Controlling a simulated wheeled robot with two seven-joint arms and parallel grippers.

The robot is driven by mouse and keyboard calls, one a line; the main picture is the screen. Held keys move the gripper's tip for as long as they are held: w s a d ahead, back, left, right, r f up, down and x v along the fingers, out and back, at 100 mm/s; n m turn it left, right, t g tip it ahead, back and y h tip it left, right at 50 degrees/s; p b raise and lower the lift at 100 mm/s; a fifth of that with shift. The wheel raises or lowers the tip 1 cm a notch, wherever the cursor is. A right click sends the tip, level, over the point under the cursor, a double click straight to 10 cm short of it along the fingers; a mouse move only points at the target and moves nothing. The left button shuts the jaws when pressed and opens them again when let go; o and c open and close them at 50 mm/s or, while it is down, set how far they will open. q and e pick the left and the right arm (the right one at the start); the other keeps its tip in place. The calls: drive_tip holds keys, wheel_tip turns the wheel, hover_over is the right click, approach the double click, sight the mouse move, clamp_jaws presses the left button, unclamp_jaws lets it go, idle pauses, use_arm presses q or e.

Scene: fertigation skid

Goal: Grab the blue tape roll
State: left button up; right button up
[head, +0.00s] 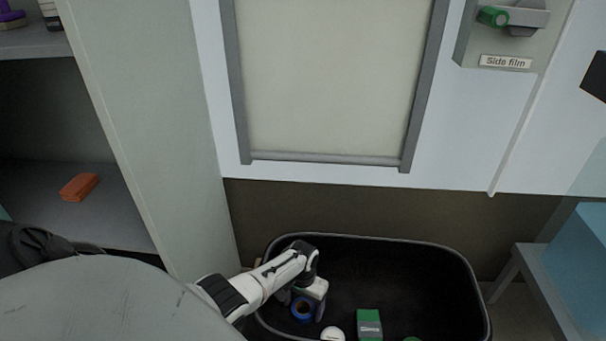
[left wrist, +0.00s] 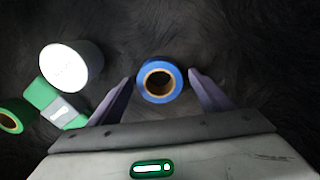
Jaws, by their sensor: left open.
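The blue tape roll (head: 303,310) lies in the black bin (head: 462,268), below my left gripper. In the left wrist view the blue tape roll (left wrist: 160,94) shows its ring face and yellowish core, and it sits between the two fingertips. My left gripper (head: 305,298) is open and reaches down into the bin; it also shows in the left wrist view (left wrist: 160,78) with a finger on each side of the roll. I cannot tell whether the fingers touch the roll. My right gripper is not in view.
In the bin, a white cylinder (head: 333,333), a green box (head: 369,324) and a green roll (left wrist: 12,116) lie beside the blue roll. An orange object (head: 79,187) lies on a shelf at left. A grey stand (head: 545,290) is right of the bin.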

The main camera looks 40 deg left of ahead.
use_arm(q)
drive_tip(key=c, duration=1.1)
drive_tip(key=shift+o, duration=0.2)
drive_tip(key=shift+r, duration=0.1)
